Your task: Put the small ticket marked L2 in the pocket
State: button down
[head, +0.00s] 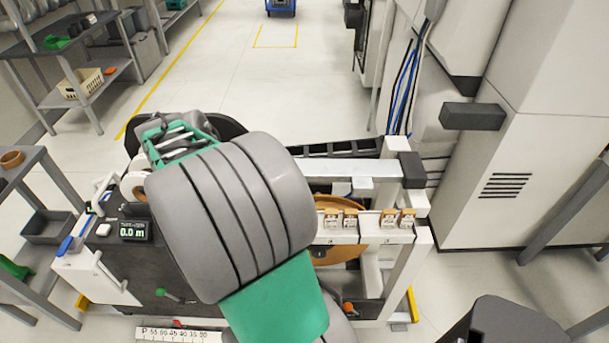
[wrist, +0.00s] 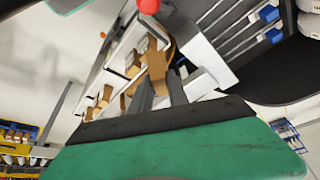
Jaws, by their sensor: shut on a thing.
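In the wrist view my gripper (wrist: 160,82) is shut on a small tan ticket (wrist: 157,62), which stands up between the two grey fingertips. Its marking cannot be read at this angle. More tan tickets (wrist: 133,62) sit along a white rail just left of and behind the held one. In the head view small tan tickets (head: 331,217) stand in pairs on the white rail (head: 338,238), right of my arm; their marks are too small to read. My arm hides the gripper in the head view. I cannot pick out the pocket with certainty.
A machine with an orange-brown disc (head: 345,252) lies under the rail. A display reading 0.0 m (head: 133,231) is left of my arm. A white upright with a dark block (head: 411,170) stands right of the tickets. A red knob (wrist: 149,6) is near the wrist view's top.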

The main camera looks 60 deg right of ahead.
jog(key=s+d+m+g+y+p, duration=0.1)
jog(key=s+d+m+g, duration=0.1)
jog(key=s+d+m, duration=0.35)
jog(key=s+d+m+g+y+p, duration=0.1)
jog(key=s+d+m+y+p, duration=0.15)
jog(key=s+m, duration=0.6)
jog(key=shift+s+f+n+h+b, duration=0.15)
jog(key=shift+s+f+n+b, duration=0.25)
jog(key=shift+f+b, duration=0.9)
jog(key=shift+s+f+n+h+b, duration=0.2)
jog(key=shift+f+n+b, duration=0.4)
jog(key=shift+f+b, duration=0.7)
jog(key=shift+s+f+n+h+b, duration=0.1)
jog(key=shift+s+f+n+b, duration=0.35)
jog(key=shift+f+b, duration=0.8)
jog(key=shift+w+f, duration=0.1)
jog(key=shift+f, duration=0.75)
jog(key=c, duration=1.2)
grip_release()
jog(key=shift+r, duration=0.1)
